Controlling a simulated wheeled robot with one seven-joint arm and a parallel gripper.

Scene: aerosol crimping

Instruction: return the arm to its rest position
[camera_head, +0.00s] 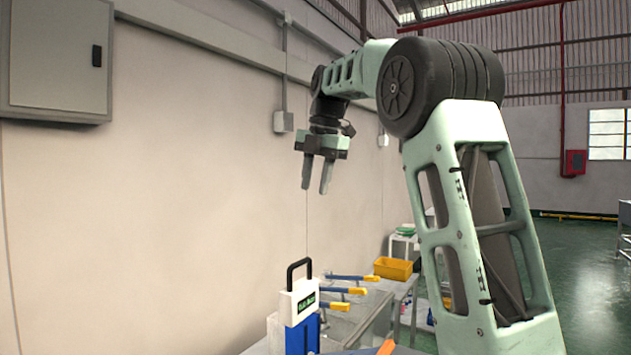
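My arm rises from the lower right, bends at a large dark joint and reaches left. My gripper (316,190) hangs from its end with both fingers pointing down. The fingers stand apart with a gap between them and nothing in it. The gripper is high above the bench, in front of the pale wall, and touches nothing.
Below are a white box with a black handle (299,303) on a blue stand (302,336), several blue and yellow levers (345,291) and a yellow bin (393,268). A grey wall cabinet (60,58) is at upper left. Air around the gripper is clear.

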